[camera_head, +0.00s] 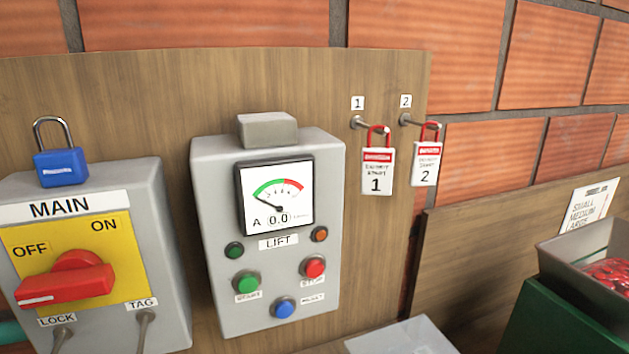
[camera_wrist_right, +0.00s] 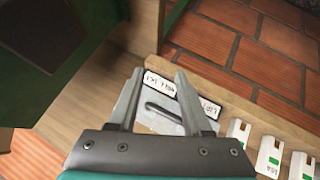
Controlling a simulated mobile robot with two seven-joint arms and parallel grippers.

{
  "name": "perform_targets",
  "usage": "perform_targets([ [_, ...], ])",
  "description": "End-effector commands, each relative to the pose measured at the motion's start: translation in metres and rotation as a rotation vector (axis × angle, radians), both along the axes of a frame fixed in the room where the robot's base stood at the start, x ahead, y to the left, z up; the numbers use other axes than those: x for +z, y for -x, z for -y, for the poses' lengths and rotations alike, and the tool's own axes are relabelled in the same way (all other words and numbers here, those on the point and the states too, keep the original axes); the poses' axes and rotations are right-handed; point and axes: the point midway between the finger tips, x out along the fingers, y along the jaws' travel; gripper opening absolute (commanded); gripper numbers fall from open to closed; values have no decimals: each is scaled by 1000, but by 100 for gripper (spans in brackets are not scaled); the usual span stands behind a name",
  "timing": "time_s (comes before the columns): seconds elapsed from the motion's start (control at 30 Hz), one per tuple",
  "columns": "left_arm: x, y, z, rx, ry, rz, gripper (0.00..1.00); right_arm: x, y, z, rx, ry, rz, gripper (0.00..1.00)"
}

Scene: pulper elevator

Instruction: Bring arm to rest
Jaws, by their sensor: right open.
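My right gripper (camera_wrist_right: 160,76) shows in the right wrist view, with its two fingers spread apart and nothing between them. Beyond the fingers is a light grey plate or box (camera_wrist_right: 150,122) with a dark bar on it; I cannot tell whether the fingers touch it. No gripper shows clearly in the head view. My left gripper is not in view.
The head view shows the MAIN switch box (camera_head: 150,235) with its red handle (camera_head: 66,284) towards OFF, a blue padlock (camera_head: 60,167), the LIFT box (camera_head: 225,290) reading 0.0, and hanging tags 1 (camera_head: 377,172) and 2 (camera_head: 425,164). A metal tray (camera_head: 575,258) holds red fruit at right.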

Motion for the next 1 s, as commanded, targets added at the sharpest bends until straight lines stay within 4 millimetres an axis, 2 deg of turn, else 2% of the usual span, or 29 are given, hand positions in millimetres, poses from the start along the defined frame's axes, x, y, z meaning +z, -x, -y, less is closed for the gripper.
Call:
perform_targets([
  [0.03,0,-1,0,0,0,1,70,-9,17,-14,-40,-57,-65,49],
  [0.13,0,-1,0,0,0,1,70,-23,47,-35,-110,-144,-186,49],
  [0.37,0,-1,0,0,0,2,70,-34,108,-79,-240,-296,-425,49],
  [0.67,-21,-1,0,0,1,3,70,-126,100,-80,-245,-286,-468,49],
  [0.87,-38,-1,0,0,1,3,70,-205,102,-81,-244,-279,-498,49],
  [1.0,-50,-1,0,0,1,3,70,-263,112,-80,-243,-274,-519,49],
])
